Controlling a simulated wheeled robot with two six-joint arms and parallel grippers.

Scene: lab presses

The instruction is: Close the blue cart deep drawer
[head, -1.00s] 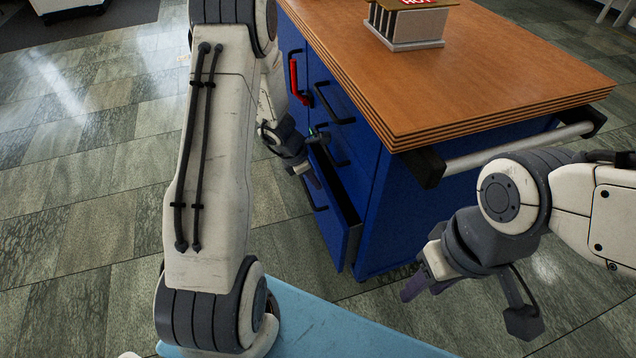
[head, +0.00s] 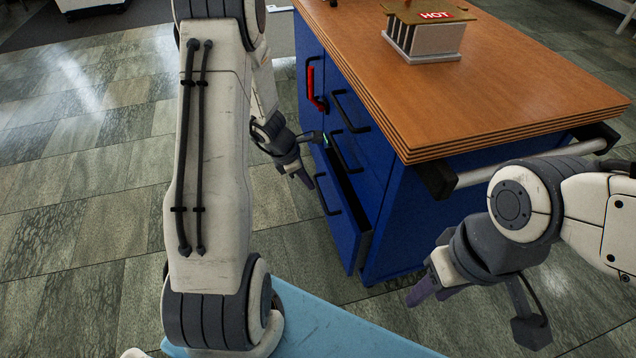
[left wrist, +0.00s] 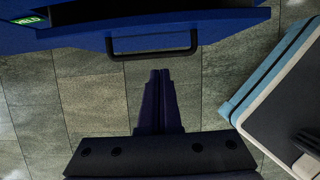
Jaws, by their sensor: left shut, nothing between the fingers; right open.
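The blue cart (head: 405,235) stands at the right of the head view under a wooden top. Its deep drawer (head: 352,238) at the bottom is pulled partly open, with a dark gap behind its front. The drawer's black handle (head: 328,194) faces left; in the left wrist view the handle (left wrist: 152,54) is straight ahead of the fingers. My left gripper (head: 306,180) is shut and empty, just left of the drawer front; its closed fingers (left wrist: 160,80) point at the handle, apart from it. My right gripper (head: 470,305) is open at the lower right, right of the cart.
A metal block with a HOT sign (head: 427,36) sits on the wooden top (head: 500,80). A side rail (head: 530,155) projects from the cart's near end. A red handle (head: 313,88) is on the upper cart front. Tiled floor left of the cart is clear.

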